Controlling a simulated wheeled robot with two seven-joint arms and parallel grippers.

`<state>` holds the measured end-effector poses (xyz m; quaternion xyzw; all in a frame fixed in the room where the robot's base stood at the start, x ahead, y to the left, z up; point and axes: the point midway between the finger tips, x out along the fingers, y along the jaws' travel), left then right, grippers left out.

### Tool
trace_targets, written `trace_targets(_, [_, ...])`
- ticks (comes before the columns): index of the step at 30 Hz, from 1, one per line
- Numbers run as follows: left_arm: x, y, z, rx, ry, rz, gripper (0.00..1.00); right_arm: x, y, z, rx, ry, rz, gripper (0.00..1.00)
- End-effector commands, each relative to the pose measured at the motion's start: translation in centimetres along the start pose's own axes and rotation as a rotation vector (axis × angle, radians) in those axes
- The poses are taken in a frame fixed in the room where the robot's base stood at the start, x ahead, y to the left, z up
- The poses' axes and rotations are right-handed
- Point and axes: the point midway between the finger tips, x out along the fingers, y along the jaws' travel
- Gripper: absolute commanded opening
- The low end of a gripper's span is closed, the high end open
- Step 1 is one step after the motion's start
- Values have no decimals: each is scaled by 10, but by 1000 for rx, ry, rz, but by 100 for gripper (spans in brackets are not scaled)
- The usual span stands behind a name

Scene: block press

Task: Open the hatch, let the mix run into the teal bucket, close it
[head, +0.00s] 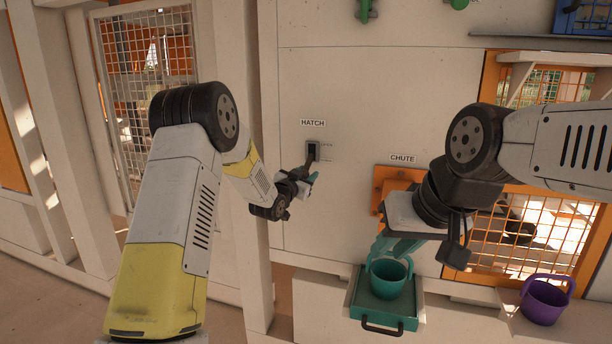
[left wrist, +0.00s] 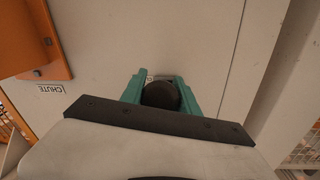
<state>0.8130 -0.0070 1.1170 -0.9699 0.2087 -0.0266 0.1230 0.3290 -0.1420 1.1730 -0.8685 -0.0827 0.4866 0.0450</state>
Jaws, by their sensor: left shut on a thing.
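The hatch lever's dark plate (head: 313,151) is on the pale wall below the HATCH label. My left gripper (head: 308,181) is at the lever's lower end. In the left wrist view its teal fingers (left wrist: 160,92) are shut on the round dark lever knob (left wrist: 160,96). The teal bucket (head: 389,280) stands upright on a green tray (head: 370,310) below the orange chute (head: 382,187). My right gripper (head: 398,246) is just above the bucket, in front of the chute; its jaw opening is unclear. The chute mouth is hidden, and no mix shows.
A purple bucket (head: 543,301) stands on the ledge at the right. Orange mesh panels (head: 535,235) are behind my right arm. A wall post (head: 258,230) stands left of the hatch. The wall between lever and chute is clear.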

Motion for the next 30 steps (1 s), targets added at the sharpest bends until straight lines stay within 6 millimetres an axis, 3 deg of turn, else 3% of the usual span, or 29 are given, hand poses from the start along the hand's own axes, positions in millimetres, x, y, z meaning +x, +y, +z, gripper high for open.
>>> trace_targets(12, [-4, -3, -9, -8, -64, 15, 0, 0, 0, 0, 0, 0, 0, 26])
trace_targets(21, [-12, -8, -32, -28, -257, 64, 0, 0, 0, 0, 0, 0, 0, 26])
trace_targets(30, [-13, -15, -61, -28, -246, 62, 0, 0, 0, 0, 0, 0, 0, 26])
